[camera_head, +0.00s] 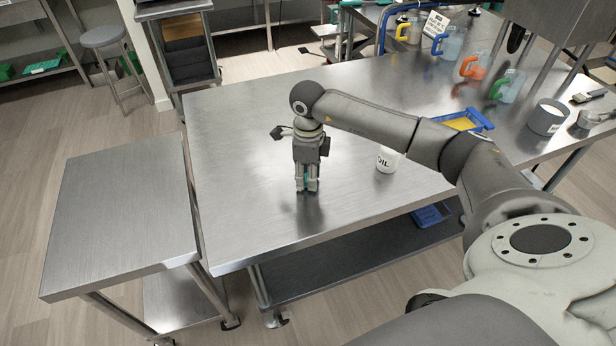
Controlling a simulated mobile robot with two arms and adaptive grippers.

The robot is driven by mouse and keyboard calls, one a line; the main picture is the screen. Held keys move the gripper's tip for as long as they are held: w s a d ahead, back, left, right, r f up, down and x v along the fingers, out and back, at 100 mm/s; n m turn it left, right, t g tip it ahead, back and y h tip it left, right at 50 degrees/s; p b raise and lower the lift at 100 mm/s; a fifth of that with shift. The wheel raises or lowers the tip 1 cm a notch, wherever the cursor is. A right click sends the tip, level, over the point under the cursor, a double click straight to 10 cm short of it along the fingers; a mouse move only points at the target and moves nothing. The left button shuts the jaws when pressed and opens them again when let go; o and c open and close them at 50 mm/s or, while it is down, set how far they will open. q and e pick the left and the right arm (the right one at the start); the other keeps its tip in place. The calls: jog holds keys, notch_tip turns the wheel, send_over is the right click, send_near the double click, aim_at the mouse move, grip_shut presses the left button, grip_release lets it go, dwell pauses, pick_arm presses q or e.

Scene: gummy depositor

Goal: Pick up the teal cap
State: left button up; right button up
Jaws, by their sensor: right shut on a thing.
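My right gripper (307,184) points straight down over the steel table (238,190), near its front middle. It is shut on the teal cap (307,182), which shows only as a small teal patch between the fingers. The fingers hide most of the cap. The fingertips are at or just above the table top; I cannot tell whether the cap touches it. My left gripper is not in view.
A white container marked "OIL" (387,160) stands right of the gripper, under my arm. A blue tray (482,117), colored-handled jugs (475,66) and a grey pot (544,117) stand farther right. The table's left part is clear. A lower side table (120,215) stands left.

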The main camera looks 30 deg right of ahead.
notch_tip(320, 180, up, 2)
jog(key=shift+r, duration=0.15)
jog(key=s+a+r+b, duration=0.4)
jog(key=s+a+r, duration=0.4)
jog(key=a+r, duration=0.2)
jog(key=shift+s+a, duration=0.25)
jog(key=shift+a, duration=0.35)
jog(key=shift+r, duration=0.1)
jog(key=shift+o, duration=0.7)
grip_shut()
